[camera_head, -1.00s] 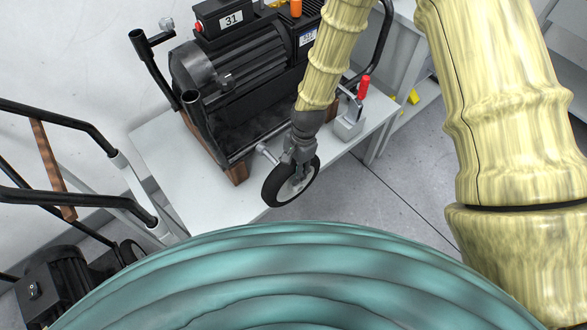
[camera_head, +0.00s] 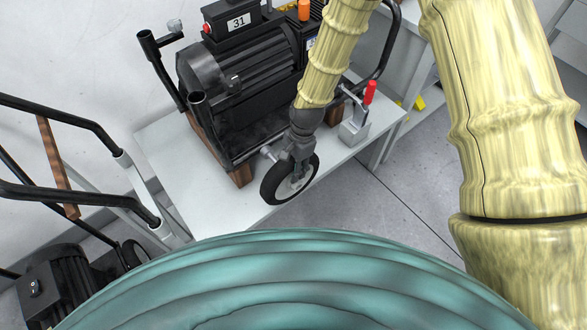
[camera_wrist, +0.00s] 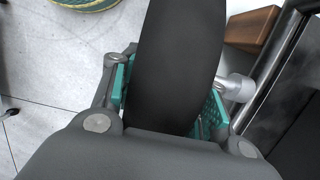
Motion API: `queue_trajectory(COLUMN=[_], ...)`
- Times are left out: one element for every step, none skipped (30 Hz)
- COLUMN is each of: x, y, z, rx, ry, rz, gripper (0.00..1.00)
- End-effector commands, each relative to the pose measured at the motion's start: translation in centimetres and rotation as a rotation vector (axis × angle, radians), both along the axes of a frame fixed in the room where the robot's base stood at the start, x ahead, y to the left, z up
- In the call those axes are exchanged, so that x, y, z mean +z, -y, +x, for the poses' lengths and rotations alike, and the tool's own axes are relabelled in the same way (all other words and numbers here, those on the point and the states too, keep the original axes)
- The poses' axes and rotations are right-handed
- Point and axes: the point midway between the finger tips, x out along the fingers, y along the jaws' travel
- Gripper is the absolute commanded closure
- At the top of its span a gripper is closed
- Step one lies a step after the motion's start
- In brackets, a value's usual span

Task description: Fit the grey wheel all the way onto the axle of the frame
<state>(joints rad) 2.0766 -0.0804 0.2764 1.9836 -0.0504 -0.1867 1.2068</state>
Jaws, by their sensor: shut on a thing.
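My gripper (camera_head: 298,158) is shut on the grey wheel (camera_head: 268,181), which has a black tyre and a pale hub. In the wrist view the tyre (camera_wrist: 178,60) stands between the two teal finger pads. The black frame (camera_head: 225,140) carries a motor and stands on a light table. Its silver axle (camera_head: 268,153) sticks out low, close behind the wheel. In the wrist view the axle (camera_wrist: 238,88) is just right of the right finger pad. The finger and tyre hide its tip, so I cannot tell whether it enters the hub.
A red-handled clamp (camera_head: 355,125) stands on the table (camera_head: 190,205) right of my gripper. A wooden block (camera_head: 240,173) supports the frame's near corner. A black cart (camera_head: 75,200) is at the left. Open floor (camera_head: 400,215) lies at the right.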

Motion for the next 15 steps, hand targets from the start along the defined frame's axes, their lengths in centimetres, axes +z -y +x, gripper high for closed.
queue_trajectory(x=[0.0,0.0,0.0,0.0,0.0,0.0,0.0,0.0,0.0,0.0,0.0,0.0,0.0,0.0,0.0], y=[-0.1,-0.2,-0.2,-0.3,-0.3,-0.4,-0.4,-0.5,-0.5,-0.6,-0.6,-0.7,-0.7,-0.8,-0.8], z=[0.2,0.2,0.3,0.4,0.4,0.5,0.6,0.6,0.7,0.8,0.9,1.0,1.0,1.1,1.2], rx=[0.001,0.001,0.001,0.001,0.001,0.001,0.001,0.001,0.001,0.001,0.001,0.001,0.001,0.001,0.001], ry=[0.001,0.001,0.001,0.001,0.001,0.001,0.001,0.001,0.001,0.001,0.001,0.001,0.002,0.002,0.002], rz=[0.001,0.001,0.001,0.001,0.001,0.001,0.001,0.001,0.001,0.001,0.001,0.001,0.0,0.0,0.0], gripper=[1.0,1.0,1.0,1.0,1.0,1.0,1.0,1.0,1.0,1.0,1.0,1.0,1.0,1.0,1.0])
